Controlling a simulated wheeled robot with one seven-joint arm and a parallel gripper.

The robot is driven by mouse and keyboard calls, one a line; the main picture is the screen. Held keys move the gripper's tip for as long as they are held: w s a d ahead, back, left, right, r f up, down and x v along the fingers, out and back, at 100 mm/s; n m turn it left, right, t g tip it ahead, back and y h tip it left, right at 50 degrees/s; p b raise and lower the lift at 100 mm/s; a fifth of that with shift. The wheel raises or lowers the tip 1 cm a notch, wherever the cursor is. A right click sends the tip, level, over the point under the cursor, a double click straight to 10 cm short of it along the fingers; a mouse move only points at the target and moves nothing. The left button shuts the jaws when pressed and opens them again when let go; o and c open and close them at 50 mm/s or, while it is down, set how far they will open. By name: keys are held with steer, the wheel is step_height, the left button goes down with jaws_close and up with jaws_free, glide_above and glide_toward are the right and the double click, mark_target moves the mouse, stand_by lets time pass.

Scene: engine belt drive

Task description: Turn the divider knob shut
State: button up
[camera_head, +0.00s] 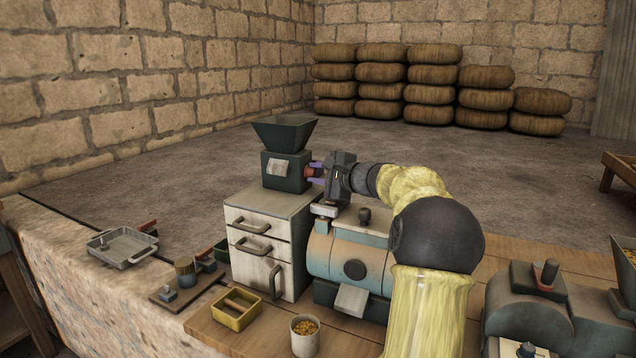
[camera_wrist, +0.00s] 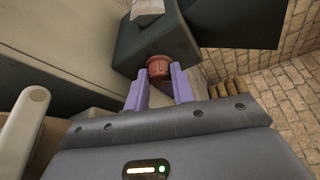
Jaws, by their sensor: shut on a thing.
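The divider (camera_head: 287,170) is a dark green box with a funnel-shaped hopper (camera_head: 284,133) on top, standing on a white cabinet. Its knob (camera_head: 311,172) is reddish brown and sticks out of the right side; it also shows in the wrist view (camera_wrist: 159,67) as a short ribbed cylinder on the dark box. My gripper (camera_head: 316,173) reaches in from the right with purple fingers. In the wrist view my gripper (camera_wrist: 159,88) has one finger on each side of the knob, shut on it. The knob's far face is hidden against the box.
The white cabinet (camera_head: 257,267) has drawers and a door with protruding handles. A blue-green drum machine (camera_head: 331,262) stands close on its right, below my arm. A yellow tray (camera_head: 236,308) and a cup of yellow grains (camera_head: 305,336) stand in front. Sacks (camera_head: 432,90) are stacked far behind.

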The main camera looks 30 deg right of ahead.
steer(key=shift+f, duration=0.1)
stand_by(0.3)
steer(key=o, duration=1)
steer(key=shift+s, duration=0.1)
steer(key=v, duration=1.7)
steer(key=shift+s+d, duration=0.1)
